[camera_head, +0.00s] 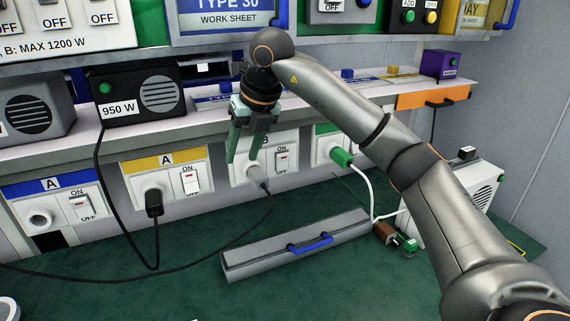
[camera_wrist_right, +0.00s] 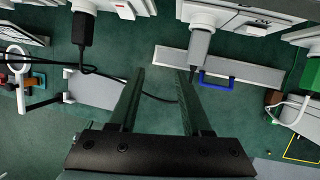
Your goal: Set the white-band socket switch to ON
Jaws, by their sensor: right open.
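The white-band socket (camera_head: 265,174) is on the wall strip under the shelf, third from the left, its band marked B and partly hidden by my right gripper. Its white switch (camera_head: 283,161) is right of the plug, with ON above; its setting is too small to tell. A grey plug (camera_head: 256,172) is in the socket; it also shows in the right wrist view (camera_wrist_right: 200,50). My right gripper (camera_head: 244,154) points down in front of the socket's left part, left of the switch. Its fingers (camera_wrist_right: 161,72) are apart with nothing between them. My left gripper is not in view.
The yellow-band socket (camera_head: 168,188) with a black plug and the blue-band socket (camera_head: 60,205) are to the left. The green-band socket (camera_head: 328,146) with a green plug is to the right. A grey case (camera_head: 295,245) with a blue handle lies on the green surface below.

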